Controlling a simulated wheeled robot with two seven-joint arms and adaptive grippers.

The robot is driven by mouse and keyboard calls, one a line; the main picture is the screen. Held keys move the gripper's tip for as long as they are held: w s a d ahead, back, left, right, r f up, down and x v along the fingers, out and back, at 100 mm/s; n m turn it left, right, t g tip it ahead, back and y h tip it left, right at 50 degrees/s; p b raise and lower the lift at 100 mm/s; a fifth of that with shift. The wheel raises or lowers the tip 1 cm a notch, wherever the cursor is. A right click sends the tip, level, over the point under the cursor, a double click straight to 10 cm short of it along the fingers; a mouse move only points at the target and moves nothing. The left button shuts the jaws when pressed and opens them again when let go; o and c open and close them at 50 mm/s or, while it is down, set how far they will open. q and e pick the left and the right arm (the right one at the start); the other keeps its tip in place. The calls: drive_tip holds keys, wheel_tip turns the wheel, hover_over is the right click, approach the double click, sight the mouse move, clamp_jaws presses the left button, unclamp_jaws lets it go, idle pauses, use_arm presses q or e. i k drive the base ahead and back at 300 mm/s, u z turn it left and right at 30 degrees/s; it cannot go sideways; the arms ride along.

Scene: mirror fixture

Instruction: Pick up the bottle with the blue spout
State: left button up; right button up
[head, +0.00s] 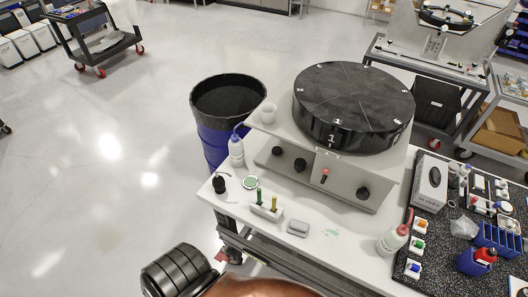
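The bottle with the blue spout (236,152) is a white squeeze bottle. It stands upright at the back left of the white table, beside the left side of the grey machine and in front of the blue drum. Its thin blue spout rises from the top. A second white squeeze bottle, with a red spout (393,240), stands at the table's front right, near the black speckled mat. Neither of my grippers is in view, and nothing is touching the bottle with the blue spout.
The grey machine with a black round top (353,105) fills the table's back. A small black bottle (219,184), a green-rimmed round dish (250,182) and a small holder with green and yellow items (267,208) stand near the bottle. A blue drum (215,150) is behind it.

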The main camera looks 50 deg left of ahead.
sight(235, 144)
drive_tip(key=k, duration=0.8)
drive_tip(key=u, duration=0.8)
drive_tip(key=i, duration=0.4)
drive_tip(key=z, duration=0.1)
